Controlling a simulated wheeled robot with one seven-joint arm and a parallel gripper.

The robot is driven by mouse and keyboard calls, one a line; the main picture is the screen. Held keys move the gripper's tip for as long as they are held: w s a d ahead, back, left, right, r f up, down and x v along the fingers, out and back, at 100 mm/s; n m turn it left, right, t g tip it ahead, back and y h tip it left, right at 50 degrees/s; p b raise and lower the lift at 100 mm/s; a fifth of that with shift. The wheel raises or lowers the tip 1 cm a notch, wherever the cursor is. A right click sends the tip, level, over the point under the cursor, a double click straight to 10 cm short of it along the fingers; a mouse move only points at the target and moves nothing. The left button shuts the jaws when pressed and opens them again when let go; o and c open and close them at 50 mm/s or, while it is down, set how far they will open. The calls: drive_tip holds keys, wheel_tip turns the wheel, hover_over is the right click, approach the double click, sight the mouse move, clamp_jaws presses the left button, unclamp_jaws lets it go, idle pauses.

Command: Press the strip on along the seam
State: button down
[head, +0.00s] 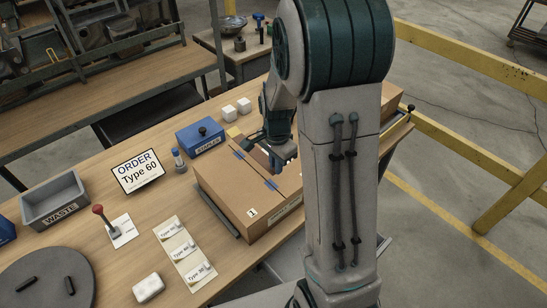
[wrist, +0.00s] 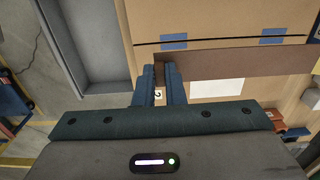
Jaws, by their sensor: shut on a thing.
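A closed cardboard box (head: 238,193) lies on the bench, with small blue tape pieces (head: 271,184) across its top seam. In the wrist view the seam is a dark line, with two blue tape pieces (wrist: 173,41) on the cardboard (wrist: 220,20). My gripper (head: 283,163) is over the far right part of the box. In the wrist view its fingers (wrist: 160,85) are shut on the left end of a brown strip (wrist: 235,63). The strip stretches right, beside and roughly parallel to the seam. I cannot tell whether it touches the box. My arm hides the box's right end.
An order sign reading Type 60 (head: 138,171), a blue box with a black knob (head: 201,137), a grey waste bin (head: 54,200) and a red-knobbed lever (head: 104,217) stand left. A card with type labels (head: 185,252) and a white block (head: 148,287) lie in front. A yellow rail (head: 470,73) stands right.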

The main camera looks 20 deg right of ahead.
drive_tip(key=shift+f+b, duration=2.6)
drive_tip(key=shift+f, duration=1.2)
drive_tip(key=shift+f+b, duration=0.5)
drive_tip(key=shift+f, duration=0.1)
drive_tip(key=c, duration=1.4)
unclamp_jaws()
drive_tip(key=shift+c, duration=0.2)
drive_tip(key=shift+r, duration=0.1)
wheel_tip(320, 180, up, 14)
drive_tip(key=shift+f+b, duration=0.15)
drive_tip(key=shift+b, duration=0.3)
drive_tip(key=s+a+r+n+t, duration=0.1)
drive_tip(key=s+a+n, duration=0.1)
drive_tip(key=s+n, duration=0.4)
drive_tip(key=s+a+r+n+t, duration=0.2)
drive_tip(key=s+n, duration=0.5)
drive_tip(key=s, duration=0.4)
drive_tip(key=shift+n, duration=0.3)
